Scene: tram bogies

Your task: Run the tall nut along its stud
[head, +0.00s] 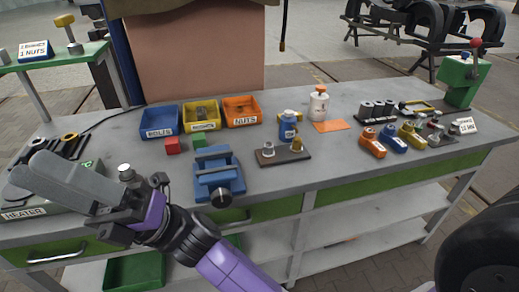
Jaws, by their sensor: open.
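A dark plate (284,158) lies on the grey workbench near its middle, just right of the blue vise. A silver nut-like piece (268,149) stands at its left end and a brass-coloured one (297,145) at its right end. Both look upright; at this size I cannot tell which is the tall nut or how far down a stud either sits. My gripper (28,170) is at the left, over the heater box, well away from the plate. Its long grey fingers point left and are open, with nothing seen between them.
The blue vise (218,180) stands between my gripper and the plate. Behind are blue, yellow and orange bins (241,112). Several coloured blocks (393,138) stand to the right. Bench in front of the plate is clear.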

